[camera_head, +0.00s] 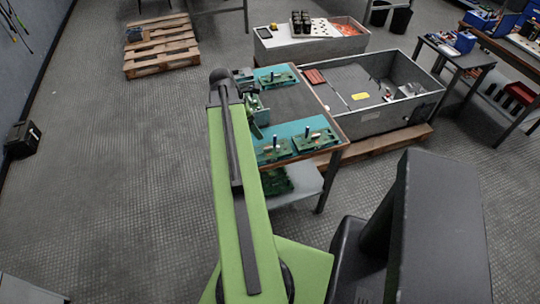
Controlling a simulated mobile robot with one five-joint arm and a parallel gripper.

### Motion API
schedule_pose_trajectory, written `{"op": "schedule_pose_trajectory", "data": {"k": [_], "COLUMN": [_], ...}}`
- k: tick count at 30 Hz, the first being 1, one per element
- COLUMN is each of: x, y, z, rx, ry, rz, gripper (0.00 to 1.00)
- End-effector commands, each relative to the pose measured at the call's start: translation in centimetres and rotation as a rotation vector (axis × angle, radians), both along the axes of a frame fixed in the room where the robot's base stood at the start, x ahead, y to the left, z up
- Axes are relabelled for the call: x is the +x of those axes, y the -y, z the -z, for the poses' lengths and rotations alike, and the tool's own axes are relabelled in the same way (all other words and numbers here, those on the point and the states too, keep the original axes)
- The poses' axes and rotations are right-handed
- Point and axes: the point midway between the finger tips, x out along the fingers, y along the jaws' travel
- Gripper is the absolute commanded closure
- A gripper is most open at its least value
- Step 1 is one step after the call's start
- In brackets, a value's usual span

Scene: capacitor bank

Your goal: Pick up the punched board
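A white board with dark round spots (322,28), which looks like the punched board, lies on top of a light grey case at the back, right of a group of black cylinders. It is small in view and partly covered by the cylinders. The green arm is mine and reaches forward over the left edge of the work table. My gripper (257,122) is at its far end, over the table's left side and well short of the white board. Its fingers are small and blend with green parts behind them, so I cannot tell whether they are open or hold anything.
The work table (292,101) carries several green fixtures with dark posts. A grey open crate (350,122) stands to its right. The light grey case (288,54) also bears black cylinders (300,22). A wooden pallet (160,46) lies at the back left.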

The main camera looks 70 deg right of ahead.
Motion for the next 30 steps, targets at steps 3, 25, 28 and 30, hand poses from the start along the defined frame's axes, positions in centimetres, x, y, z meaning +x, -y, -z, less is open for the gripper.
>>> {"op": "schedule_pose_trajectory", "data": {"k": [3, 25, 28, 30], "x": [-0.3, -3.8, -3.9, -3.9], "y": [0.2, 3.1, 3.1, 3.1], "z": [0.1, 11.6, 11.4, 11.5], "rx": [0.002, 0.002, 0.002, 0.002], "ry": [-0.004, -0.003, -0.003, -0.003], "rz": [-0.005, -0.002, -0.003, -0.002], "gripper": [0.16, 0.16, 0.16, 0.16]}}
